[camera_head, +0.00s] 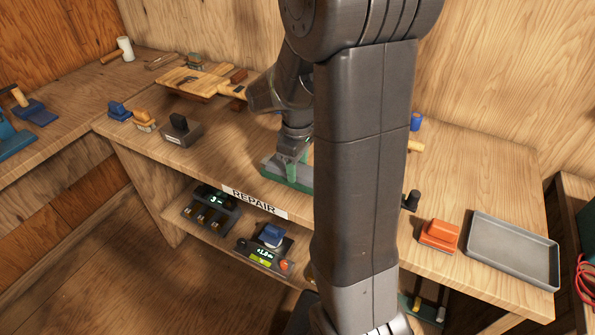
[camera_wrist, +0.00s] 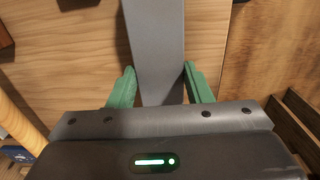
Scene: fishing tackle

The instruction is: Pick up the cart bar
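A long grey bar, which I take to be the cart bar (camera_wrist: 157,45), runs up the middle of the wrist view. My gripper (camera_wrist: 159,68) has its green fingers apart, one on each side of the bar and close to its edges. I cannot tell whether they press on it or stand just clear. In the head view my gripper (camera_head: 290,160) is low over the middle of the workbench, at a grey-green piece (camera_head: 288,175) near the front edge. My arm hides part of this area.
The wooden workbench (camera_head: 226,146) has a REPAIR label on its front edge. A dark block (camera_head: 180,131), a blue block (camera_head: 118,110) and an orange-topped brush-like piece (camera_head: 145,121) stand to the left. An orange block (camera_head: 438,235) and a grey tray (camera_head: 513,247) are at the right.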

